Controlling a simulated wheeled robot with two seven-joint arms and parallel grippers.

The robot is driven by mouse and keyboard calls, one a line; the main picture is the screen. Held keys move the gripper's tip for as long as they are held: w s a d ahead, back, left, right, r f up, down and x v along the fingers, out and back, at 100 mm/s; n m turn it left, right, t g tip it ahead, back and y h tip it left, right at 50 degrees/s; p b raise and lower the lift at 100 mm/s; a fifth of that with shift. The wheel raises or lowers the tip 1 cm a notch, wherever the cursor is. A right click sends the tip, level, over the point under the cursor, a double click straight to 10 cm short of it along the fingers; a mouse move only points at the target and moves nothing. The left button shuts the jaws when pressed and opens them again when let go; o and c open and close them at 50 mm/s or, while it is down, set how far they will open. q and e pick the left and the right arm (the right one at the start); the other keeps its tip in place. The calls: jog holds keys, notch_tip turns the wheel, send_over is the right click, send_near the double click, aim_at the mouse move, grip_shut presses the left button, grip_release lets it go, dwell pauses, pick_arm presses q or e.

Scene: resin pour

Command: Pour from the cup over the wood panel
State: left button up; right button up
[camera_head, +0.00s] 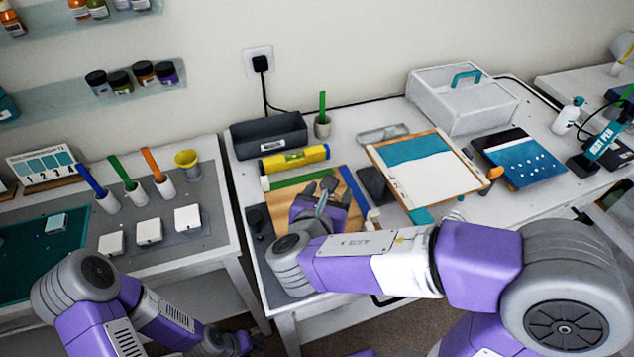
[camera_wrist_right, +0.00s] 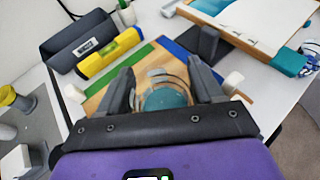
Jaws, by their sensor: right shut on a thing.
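The wood panel (camera_head: 283,198) lies on the white table, edged with a green strip and a blue strip. It also shows beneath my gripper in the right wrist view (camera_wrist_right: 97,100). My right gripper (camera_head: 324,196) is over the panel and shut on a clear cup (camera_wrist_right: 165,80) with teal contents (camera_wrist_right: 165,100). The cup is between the two dark fingers; its lower part and the panel area under it are hidden. In the head view, only a small part of the cup (camera_head: 321,206) shows. My left gripper (camera_head: 232,344) is low at the bottom edge, away from the panel; its fingers are unclear.
A yellow level (camera_head: 295,160) and a dark bin (camera_head: 268,134) stand behind the panel. A framed board (camera_head: 425,182) and a white box (camera_head: 460,105) are to the right. The left table holds colored markers in holders, a yellow funnel (camera_head: 187,160) and white blocks.

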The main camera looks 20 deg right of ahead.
jog(key=shift+f+b, duration=0.4)
jog(key=shift+f, duration=0.3)
jog(key=shift+w, duration=0.2)
jog(key=shift+p, duration=0.45)
jog(key=n+g+h+p, duration=0.1)
jog(key=p, duration=0.2)
jog(key=n+g+h+p, duration=0.1)
jog(key=n+p, duration=0.1)
jog(key=p, duration=0.1)
jog(key=w+a+n+g+p, duration=0.1)
jog(key=n+p, duration=0.1)
jog(key=p, duration=0.1)
jog(key=shift+a+r+h, duration=0.1)
jog(key=shift+r+h, duration=0.3)
jog(key=shift+w+f+n+g+h+p, duration=0.15)
jog(key=shift+n+g+h+p, duration=0.15)
jog(key=shift+n+g+p, duration=0.15)
jog(key=shift+p, duration=0.65)
jog(key=shift+f+b, duration=0.2)
jog(key=shift+b, duration=0.25)
jog(key=shift+a+f+n+g+h+p, duration=0.1)
jog(key=shift+n+g+h+p, duration=0.4)
jog(key=shift+p, duration=0.7)
jog(key=shift+f+n+p, duration=0.15)
jog(key=shift+n+p, duration=0.2)
jog(key=shift+p, duration=0.45)
